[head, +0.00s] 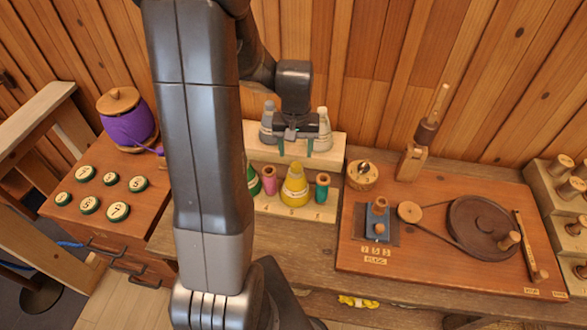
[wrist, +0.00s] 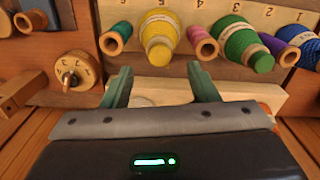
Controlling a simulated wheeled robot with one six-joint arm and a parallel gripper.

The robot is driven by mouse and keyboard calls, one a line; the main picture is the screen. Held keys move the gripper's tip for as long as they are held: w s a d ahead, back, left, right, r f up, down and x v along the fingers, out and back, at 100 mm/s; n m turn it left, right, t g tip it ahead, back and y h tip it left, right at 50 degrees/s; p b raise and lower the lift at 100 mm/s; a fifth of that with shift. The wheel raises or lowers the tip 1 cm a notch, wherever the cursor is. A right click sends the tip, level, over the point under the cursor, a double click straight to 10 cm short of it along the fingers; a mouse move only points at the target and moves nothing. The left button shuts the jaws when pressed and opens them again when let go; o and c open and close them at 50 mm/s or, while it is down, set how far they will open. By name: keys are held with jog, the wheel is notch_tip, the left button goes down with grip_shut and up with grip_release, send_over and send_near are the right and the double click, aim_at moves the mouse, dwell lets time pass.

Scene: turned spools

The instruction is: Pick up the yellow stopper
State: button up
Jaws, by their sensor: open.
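The yellow stopper (head: 294,187) is a cone with a pale band, upright on the lower step of a pale wooden rack.
A pink spool (head: 269,180) and a teal spool (head: 321,186) flank the stopper closely. A green cone (head: 253,180) is partly hidden by my arm. Grey cones (head: 324,130) stand on the upper step. A wooden board with a brown wheel (head: 482,228) lies right.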

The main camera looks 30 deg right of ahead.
aim_at(296, 165)
jog(key=shift+w+d+f+b, duration=0.1)
jog(key=shift+f+b, duration=0.85)
jog(key=shift+f, duration=0.55)
jog(key=shift+d+f+b, duration=0.1)
jog(key=shift+f+b, duration=0.8)
jog(key=shift+f, duration=0.6)
jog(key=shift+c, duration=0.2)
jog(key=c, duration=1)
